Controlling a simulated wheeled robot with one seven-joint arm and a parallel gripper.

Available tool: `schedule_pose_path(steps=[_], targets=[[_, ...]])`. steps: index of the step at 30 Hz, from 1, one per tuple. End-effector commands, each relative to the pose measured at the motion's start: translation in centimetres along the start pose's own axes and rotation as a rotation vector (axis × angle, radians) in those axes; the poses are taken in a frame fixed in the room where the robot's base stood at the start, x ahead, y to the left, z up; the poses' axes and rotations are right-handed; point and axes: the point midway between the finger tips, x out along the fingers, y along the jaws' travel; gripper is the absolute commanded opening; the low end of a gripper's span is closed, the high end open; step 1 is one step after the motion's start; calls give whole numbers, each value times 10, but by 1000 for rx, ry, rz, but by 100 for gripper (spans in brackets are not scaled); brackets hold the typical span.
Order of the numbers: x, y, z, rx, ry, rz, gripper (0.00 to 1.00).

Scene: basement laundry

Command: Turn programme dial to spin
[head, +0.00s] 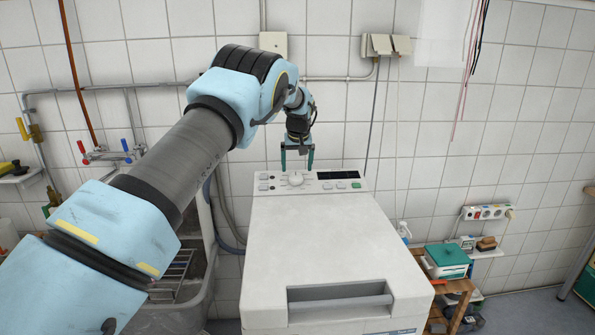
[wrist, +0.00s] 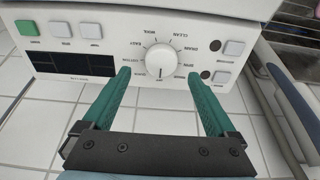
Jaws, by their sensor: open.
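The programme dial (head: 296,178) is a round white knob on the washer's top rear control panel (head: 265,188). In the wrist view the dial (wrist: 160,60) has a ring of small printed labels, among them DRAIN and CLEAN. A dark pointer line on it faces the side between my fingers, towards a short label too small to read surely. My gripper (head: 297,157) has two green fingers pointing down just above the dial. In the wrist view my gripper (wrist: 158,73) is open, one fingertip either side of the dial, with gaps; no contact shows.
The panel also has a dark display (wrist: 72,65), a green button (wrist: 27,28) and several grey buttons. The white washer lid (head: 325,240) is clear. A tiled wall stands close behind. A sink (head: 180,275) is at left; a wooden shelf with a green-lidded box (head: 446,258) is at right.

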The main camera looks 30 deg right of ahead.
Motion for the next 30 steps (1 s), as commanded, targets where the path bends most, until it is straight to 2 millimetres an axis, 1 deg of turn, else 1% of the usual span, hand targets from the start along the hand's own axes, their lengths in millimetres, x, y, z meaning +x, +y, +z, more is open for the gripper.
schedule_pose_path(steps=[3, 6, 9, 13, 21, 30], targets=[[19, 0, -1, 0, -1, 0, 92], [32, 0, -1, -1, 0, 0, 92], [40, 0, -1, -1, 0, 1, 92], [45, 0, -1, -1, 1, 1, 92], [46, 0, -1, -1, 1, 1, 91], [46, 0, 0, -1, 1, 1, 57]])
